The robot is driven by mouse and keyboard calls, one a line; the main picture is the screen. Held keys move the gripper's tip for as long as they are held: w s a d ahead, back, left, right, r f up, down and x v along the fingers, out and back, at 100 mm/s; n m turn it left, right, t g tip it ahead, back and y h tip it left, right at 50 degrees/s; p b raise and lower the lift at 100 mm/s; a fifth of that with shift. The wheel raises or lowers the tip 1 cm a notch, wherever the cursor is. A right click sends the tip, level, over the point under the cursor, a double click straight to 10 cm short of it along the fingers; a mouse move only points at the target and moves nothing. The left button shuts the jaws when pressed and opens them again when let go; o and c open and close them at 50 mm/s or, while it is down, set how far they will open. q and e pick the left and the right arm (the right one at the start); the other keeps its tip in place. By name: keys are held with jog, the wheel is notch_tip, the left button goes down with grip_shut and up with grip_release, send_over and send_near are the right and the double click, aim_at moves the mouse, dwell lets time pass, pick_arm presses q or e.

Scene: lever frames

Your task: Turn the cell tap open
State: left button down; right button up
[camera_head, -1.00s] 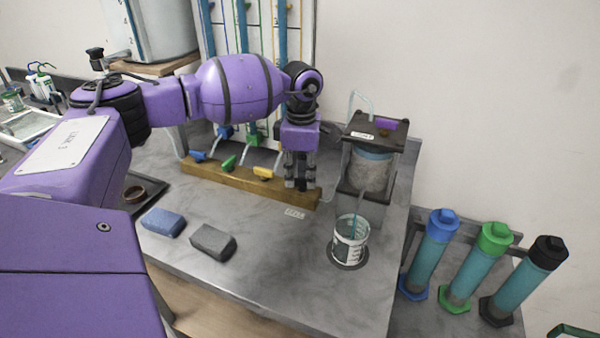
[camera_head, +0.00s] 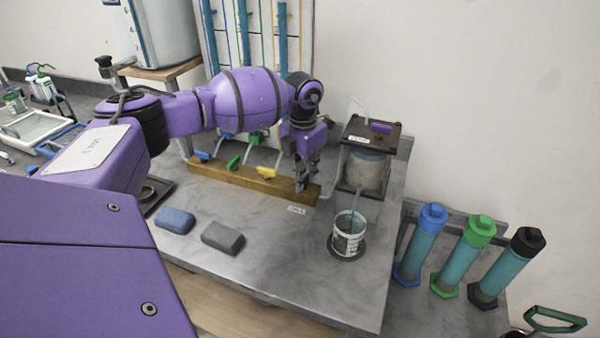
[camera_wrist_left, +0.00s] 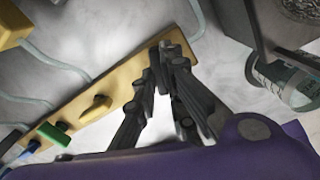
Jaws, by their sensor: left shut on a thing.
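A yellow manifold bar (camera_head: 228,174) lies on the grey bench, with blue (camera_head: 202,156), green (camera_head: 233,162) and yellow (camera_head: 266,172) taps along it. The wrist view also shows the yellow tap (camera_wrist_left: 97,108) and the green one (camera_wrist_left: 54,134). My left gripper (camera_head: 303,184) is at the bar's right end, fingers pointing down. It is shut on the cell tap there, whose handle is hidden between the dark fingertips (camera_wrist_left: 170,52). A small white label (camera_head: 297,209) lies in front of that end, too small to read. My right gripper is out of view.
Just right of the gripper stands a dark-framed cell (camera_head: 366,170) with a purple piece on top. A beaker (camera_head: 348,236) stands in front of it. Blue (camera_head: 175,220) and grey (camera_head: 222,238) blocks lie at front left. Several capped cylinders (camera_head: 463,262) stand at right.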

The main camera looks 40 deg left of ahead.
pick_arm(q)
jog(key=shift+n+p, duration=0.75)
jog(key=shift+n, duration=1.25)
jog(key=c, duration=1.8)
grip_release()
jog(key=shift+r, duration=6)
jog(key=shift+f, duration=0.1)
